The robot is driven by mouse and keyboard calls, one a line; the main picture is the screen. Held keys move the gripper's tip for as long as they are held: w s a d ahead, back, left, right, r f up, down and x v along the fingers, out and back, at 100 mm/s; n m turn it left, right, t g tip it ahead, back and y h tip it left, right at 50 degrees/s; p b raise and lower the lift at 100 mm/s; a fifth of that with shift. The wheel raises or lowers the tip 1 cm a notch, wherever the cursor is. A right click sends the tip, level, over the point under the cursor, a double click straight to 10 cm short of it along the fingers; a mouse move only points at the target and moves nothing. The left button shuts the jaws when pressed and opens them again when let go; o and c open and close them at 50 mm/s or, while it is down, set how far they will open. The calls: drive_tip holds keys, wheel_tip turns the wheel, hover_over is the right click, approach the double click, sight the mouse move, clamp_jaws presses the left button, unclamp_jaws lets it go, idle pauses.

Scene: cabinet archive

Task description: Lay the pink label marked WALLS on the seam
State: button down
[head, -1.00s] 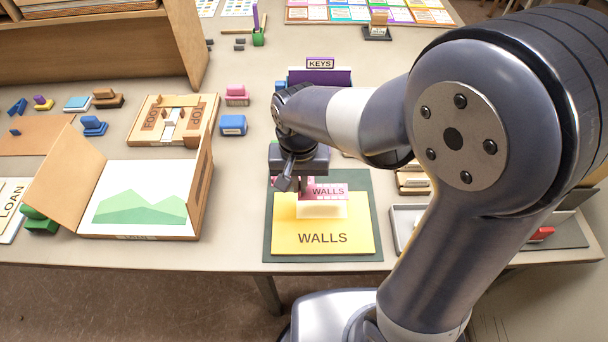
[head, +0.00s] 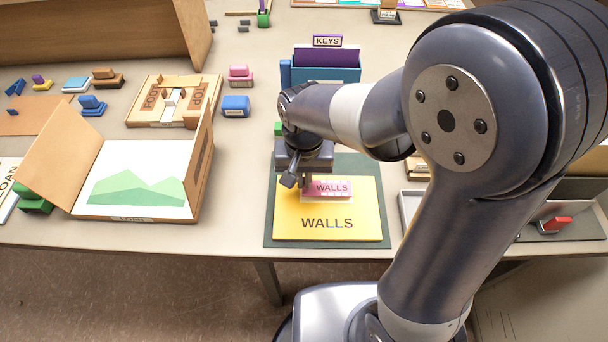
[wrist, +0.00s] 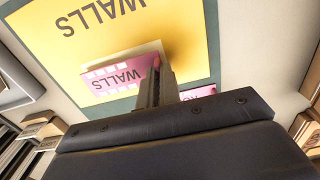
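The pink label marked WALLS (head: 328,188) is at the upper part of a yellow folder marked WALLS (head: 290,220). It also shows in the wrist view (wrist: 112,78), where a pale strip (wrist: 122,54) peeks out along its edge. The label lies over most of this strip; I cannot tell whether they touch. My gripper (head: 303,182) is at the label's left end in the head view. In the wrist view its fingers (wrist: 156,68) are closed at a small pink-red part by the label's end. The seam itself is not clearly visible.
The folder lies on a dark green mat (head: 383,225) near the table's front edge. A blue holder with a purple KEYS card (head: 326,57) stands behind. An open box (head: 135,228) is left; a grey tray (head: 410,205) is close right. Bare table separates box and mat.

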drive_tip(key=shift+f+b, duration=0.4)
drive_tip(key=shift+f, duration=0.2)
idle(0.6)
drive_tip(key=c, duration=1.6)
unclamp_jaws()
drive_tip(key=shift+o, duration=0.2)
drive_tip(key=shift+r, duration=0.15)
drive_tip(key=shift+c, duration=0.3)
drive_tip(key=shift+r+p, duration=3.05)
drive_tip(key=shift+r, duration=0.4)
